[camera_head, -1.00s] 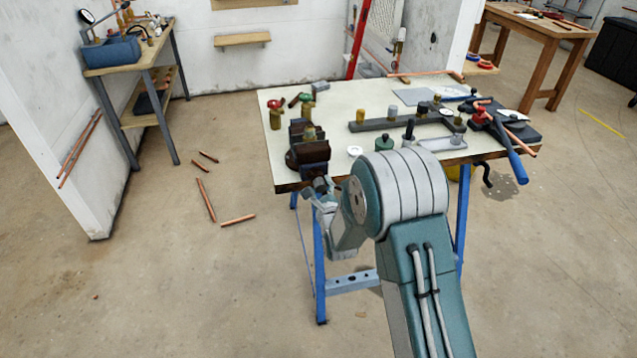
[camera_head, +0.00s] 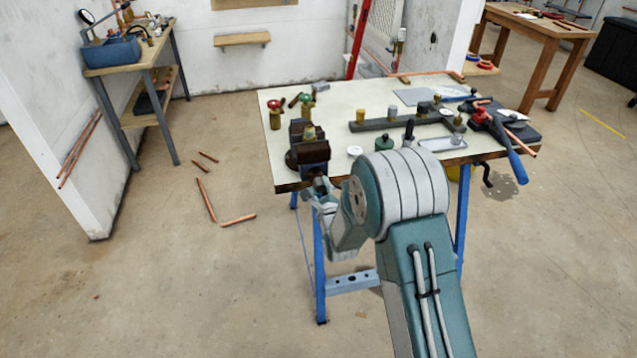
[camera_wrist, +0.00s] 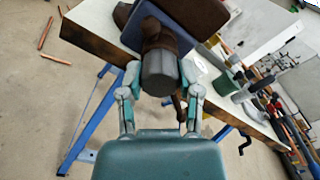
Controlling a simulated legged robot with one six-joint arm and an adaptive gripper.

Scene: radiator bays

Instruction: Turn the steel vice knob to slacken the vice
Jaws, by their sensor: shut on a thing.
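The vice (camera_head: 308,154), with brown and dark blue-grey parts, is fixed at the left front corner of the workbench. In the wrist view its jaw body (camera_wrist: 190,18) fills the top. The steel vice knob (camera_wrist: 159,72) is a grey faceted cylinder on a brown shaft, pointing toward my wrist camera. My gripper (camera_wrist: 160,80) has one finger on each side of the knob and is shut on it. In the head view my gripper (camera_head: 322,198) is at the bench's front edge, just below the vice; my arm partly hides that area and the knob is hard to make out.
The workbench top (camera_head: 350,95) carries brass valves (camera_head: 275,115), a dark bar with fittings (camera_head: 400,121), a white ring (camera_head: 354,151) and a blue-handled tool (camera_head: 500,135). Blue bench legs (camera_head: 319,265) stand below my gripper. Copper pipes (camera_head: 206,200) lie on the open floor at left.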

